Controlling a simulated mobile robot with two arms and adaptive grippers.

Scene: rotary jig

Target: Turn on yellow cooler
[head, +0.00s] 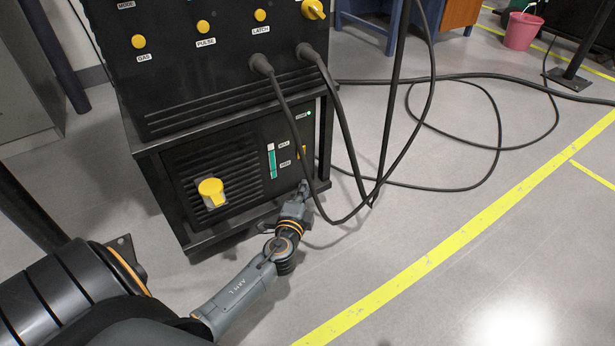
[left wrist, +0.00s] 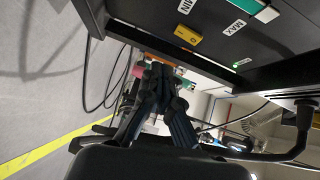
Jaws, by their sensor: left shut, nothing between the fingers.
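The cooler (head: 225,165) is the black lower unit in the rack, with a yellow cap (head: 211,192) on its front. Its yellow switch (head: 302,152) sits at the right of the front, partly behind a cable. The switch also shows in the left wrist view (left wrist: 187,35), with a dark mark on its face. A small green light (head: 308,113) is near the unit's upper right corner; it also shows in the left wrist view (left wrist: 236,66). My left gripper (head: 304,187) is shut and empty, below the switch near the rack's lower right corner. Its fingers (left wrist: 160,70) appear apart from the switch.
A level gauge (head: 271,160) with labels is left of the switch. Black cables (head: 345,135) hang from the upper unit (head: 215,50) in front of the cooler's right side. A grey cabinet (head: 25,90) stands at left.

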